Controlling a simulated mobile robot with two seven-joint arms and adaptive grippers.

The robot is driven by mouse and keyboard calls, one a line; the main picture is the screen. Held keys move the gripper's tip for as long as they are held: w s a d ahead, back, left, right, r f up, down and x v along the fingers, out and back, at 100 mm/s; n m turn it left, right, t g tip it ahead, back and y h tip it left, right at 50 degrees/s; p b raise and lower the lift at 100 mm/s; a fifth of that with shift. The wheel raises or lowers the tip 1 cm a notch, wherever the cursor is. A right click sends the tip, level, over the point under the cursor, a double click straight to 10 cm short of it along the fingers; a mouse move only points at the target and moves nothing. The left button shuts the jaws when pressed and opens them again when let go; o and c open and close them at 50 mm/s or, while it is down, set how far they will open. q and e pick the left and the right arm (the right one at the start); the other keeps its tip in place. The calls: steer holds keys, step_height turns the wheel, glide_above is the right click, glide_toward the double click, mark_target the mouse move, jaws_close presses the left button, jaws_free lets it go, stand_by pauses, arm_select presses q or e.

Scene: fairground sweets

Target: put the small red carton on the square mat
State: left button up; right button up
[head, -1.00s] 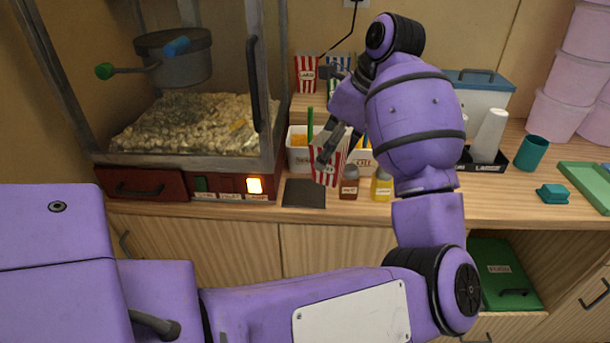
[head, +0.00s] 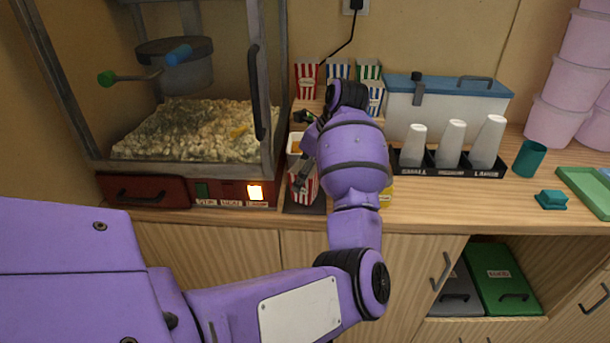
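The far finger is hidden, and my wrist covers part of the scene to the right. Another red striped carton (head: 306,80) stands at the back with blue and green ones. My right gripper is not in view.
The popcorn machine (head: 185,185) is close on the left. A white tub (head: 295,143) stands behind the carton. A yellow bottle (head: 386,190) is partly hidden by my arm. A cup rack (head: 452,169) is to the right, with clear counter in front.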

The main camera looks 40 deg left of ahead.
arm_select(q)
steer(key=o, duration=0.5)
steer(key=shift+f, duration=0.15)
steer(key=o, duration=0.4)
steer(key=shift+o, duration=0.2)
steer(key=v, duration=1.2)
steer(key=shift+r, duration=0.25)
